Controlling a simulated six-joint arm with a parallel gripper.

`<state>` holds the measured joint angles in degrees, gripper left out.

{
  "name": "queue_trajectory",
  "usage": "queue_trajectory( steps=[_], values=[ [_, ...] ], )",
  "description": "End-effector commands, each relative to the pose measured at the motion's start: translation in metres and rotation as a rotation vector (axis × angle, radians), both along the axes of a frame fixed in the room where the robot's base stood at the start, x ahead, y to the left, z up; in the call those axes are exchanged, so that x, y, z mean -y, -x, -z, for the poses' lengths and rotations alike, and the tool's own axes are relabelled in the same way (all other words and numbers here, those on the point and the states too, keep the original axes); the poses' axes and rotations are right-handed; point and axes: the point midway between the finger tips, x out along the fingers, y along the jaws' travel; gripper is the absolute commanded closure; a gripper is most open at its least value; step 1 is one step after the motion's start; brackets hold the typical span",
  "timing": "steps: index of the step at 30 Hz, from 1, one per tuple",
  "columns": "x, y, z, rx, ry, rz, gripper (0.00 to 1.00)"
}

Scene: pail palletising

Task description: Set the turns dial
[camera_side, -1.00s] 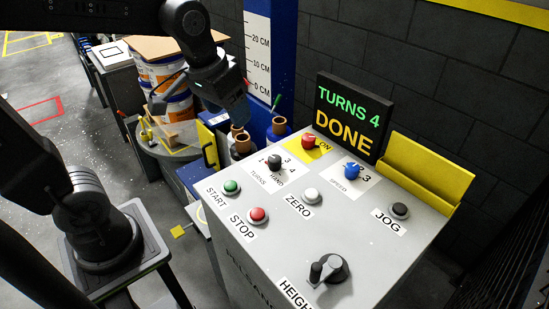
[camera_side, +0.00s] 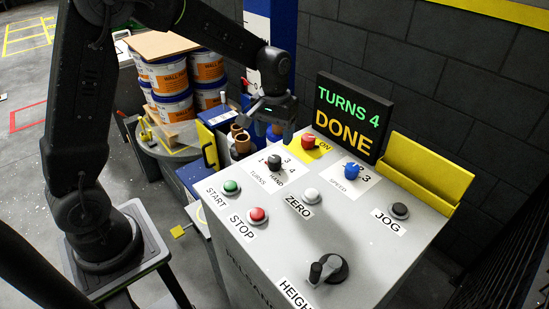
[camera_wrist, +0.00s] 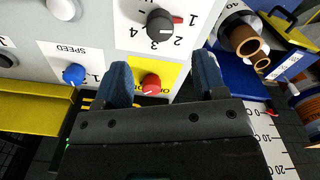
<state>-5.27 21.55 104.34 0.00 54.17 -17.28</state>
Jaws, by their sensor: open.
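The turns dial (camera_side: 274,161) is a dark knob on a white label at the back left of the grey panel. In the wrist view the turns dial (camera_wrist: 162,25) has a red pointer towards 1, with 2, 3 and 4 printed around it. My gripper (camera_side: 276,130) is above the panel's back left edge, behind the dial and apart from it. In the wrist view my gripper (camera_wrist: 162,78) has its two blue fingers spread, with nothing between the tips. The display (camera_side: 347,117) reads TURNS 4 and DONE.
A red knob (camera_side: 308,141) on a yellow label stands close to my gripper. The blue speed knob (camera_side: 351,171), zero button (camera_side: 310,195), start button (camera_side: 231,187), stop button (camera_side: 257,215) and height lever (camera_side: 327,268) share the panel. Stacked pails (camera_side: 172,85) stand behind left.

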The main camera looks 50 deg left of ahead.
Motion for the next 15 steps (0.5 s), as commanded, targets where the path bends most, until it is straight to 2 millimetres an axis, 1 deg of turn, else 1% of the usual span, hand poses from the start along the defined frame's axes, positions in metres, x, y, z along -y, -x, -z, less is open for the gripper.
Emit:
queue_trajectory(
  steps=[1,6,9,12,15],
  values=[
    [0.000,0.001,0.012,-0.005,0.000,0.000,0.35],
    [0.000,0.001,0.046,-0.004,0.001,0.001,0.35],
    [0.000,0.001,0.062,-0.003,0.000,0.001,0.35],
    [0.000,0.000,0.074,-0.002,0.000,0.001,0.35],
    [0.000,0.000,0.081,-0.001,0.000,0.001,0.35]
  ],
)
